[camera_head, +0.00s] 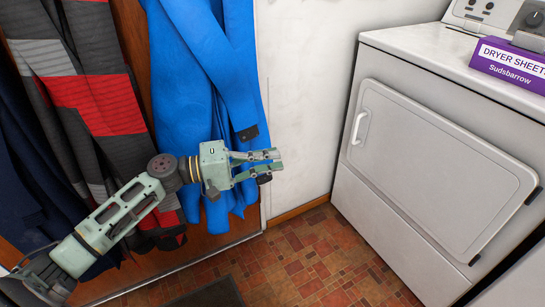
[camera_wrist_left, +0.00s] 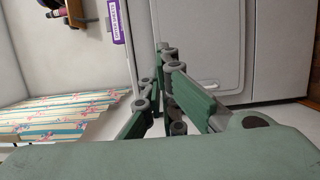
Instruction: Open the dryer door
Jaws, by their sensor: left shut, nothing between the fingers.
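The white dryer (camera_head: 400,245) stands at the right in the head view, its front facing left. Its door (camera_head: 430,165) is closed flush with the front. A white handle (camera_head: 358,128) sits at the door's upper left edge. My left gripper (camera_head: 278,160) is shut and empty, in front of the blue garment and left of the dryer, apart from the handle. In the left wrist view the left gripper (camera_wrist_left: 165,75) points toward the dryer door (camera_wrist_left: 195,45). My right gripper is not in view.
A purple dryer sheets box (camera_head: 510,65) lies on the dryer top. Blue garments (camera_head: 205,60) and a grey, red and black garment (camera_head: 90,100) hang at the left. The tiled floor (camera_head: 310,260) before the dryer is clear. A dark mat (camera_head: 205,295) lies below.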

